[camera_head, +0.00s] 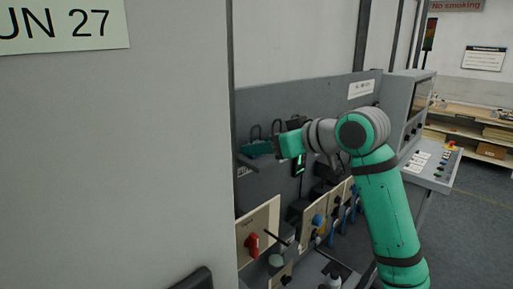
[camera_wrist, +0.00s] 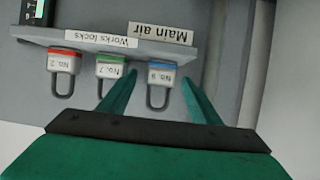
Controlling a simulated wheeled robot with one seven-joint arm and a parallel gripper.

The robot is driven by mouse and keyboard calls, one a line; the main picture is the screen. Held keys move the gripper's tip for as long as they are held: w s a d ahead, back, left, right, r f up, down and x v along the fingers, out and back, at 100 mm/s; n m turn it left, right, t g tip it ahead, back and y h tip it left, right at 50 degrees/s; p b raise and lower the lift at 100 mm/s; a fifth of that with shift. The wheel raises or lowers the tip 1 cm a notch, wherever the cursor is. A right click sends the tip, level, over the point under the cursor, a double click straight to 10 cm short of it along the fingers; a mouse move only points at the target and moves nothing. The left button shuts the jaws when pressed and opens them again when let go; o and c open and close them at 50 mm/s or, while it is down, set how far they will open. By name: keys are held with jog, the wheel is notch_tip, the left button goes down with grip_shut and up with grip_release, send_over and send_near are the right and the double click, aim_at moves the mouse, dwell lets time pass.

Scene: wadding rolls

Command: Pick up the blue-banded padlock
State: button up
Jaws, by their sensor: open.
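The blue-banded padlock (camera_wrist: 161,75) has a pale body with a number label and a grey shackle. It hangs at a grey ledge (camera_wrist: 100,31) in the wrist view, where the picture looks upside down. My gripper (camera_wrist: 158,80) is open, with one green finger on each side of this padlock. I cannot tell whether either finger touches it. In the head view my gripper (camera_head: 258,149) is at the panel's ledge, and its hand partly hides the padlocks there.
A green-banded padlock (camera_wrist: 110,68) is close to the left finger in the wrist view, and a red-banded one (camera_wrist: 63,63) is farther left. "Main air" and "Works locks" labels are on the ledge. The head view shows a red switch (camera_head: 252,244) below and a large grey cabinet (camera_head: 115,170) at left.

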jog(key=shift+x, duration=1.45)
jog(key=shift+c, duration=0.4)
jog(key=c, duration=1.1)
jog(key=shift+c, duration=0.2)
jog(key=shift+r, duration=0.4)
notch_tip(320, 180, up, 2)
jog(key=shift+r, duration=0.1)
jog(key=s+r, duration=1)
jog(key=s, duration=0.4)
jog(key=shift+d, duration=0.25)
